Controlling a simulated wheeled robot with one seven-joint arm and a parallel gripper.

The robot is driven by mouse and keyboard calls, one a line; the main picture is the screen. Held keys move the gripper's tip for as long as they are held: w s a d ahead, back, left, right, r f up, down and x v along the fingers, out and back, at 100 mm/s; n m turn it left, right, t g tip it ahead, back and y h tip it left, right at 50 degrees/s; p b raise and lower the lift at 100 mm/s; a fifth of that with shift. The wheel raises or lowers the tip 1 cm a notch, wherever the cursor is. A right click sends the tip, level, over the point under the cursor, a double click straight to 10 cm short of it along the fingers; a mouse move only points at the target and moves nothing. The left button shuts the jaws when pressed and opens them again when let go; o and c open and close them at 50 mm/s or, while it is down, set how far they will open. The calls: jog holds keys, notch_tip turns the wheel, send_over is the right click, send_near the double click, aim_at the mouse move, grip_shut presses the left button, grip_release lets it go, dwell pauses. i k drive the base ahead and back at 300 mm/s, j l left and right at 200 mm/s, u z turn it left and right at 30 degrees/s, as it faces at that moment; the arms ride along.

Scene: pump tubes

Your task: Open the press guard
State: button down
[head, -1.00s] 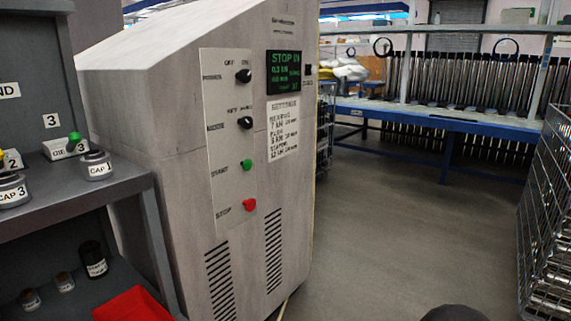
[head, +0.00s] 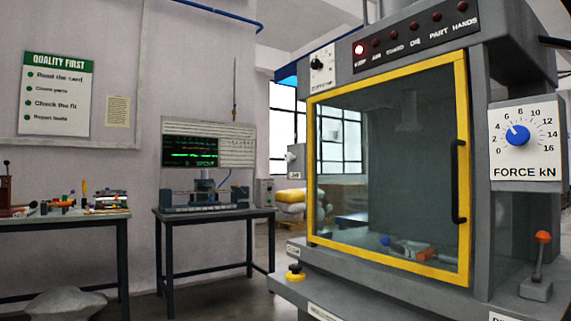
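The press guard (head: 464,90) is a clear panel in a yellow frame on the front of the grey press (head: 500,75). It looks closed, its frame lying against the press opening. A black vertical handle (head: 455,182) is on its right side. Through the panel I see a blue and red part low down inside. My gripper is not in view.
A force dial (head: 517,135) and a lever with an orange knob (head: 541,255) are on the press's right. A yellow-and-black button (head: 295,272) is at its lower left. A bench with an instrument (head: 205,150) and a cluttered table (head: 60,220) stand left. Some floor shows between.

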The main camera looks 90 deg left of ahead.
aim_at(462, 278)
jog(key=u, duration=0.5)
jog(key=j+u, duration=0.1)
jog(key=u, duration=0.85)
jog(key=j+u, duration=0.1)
jog(key=u, duration=0.85)
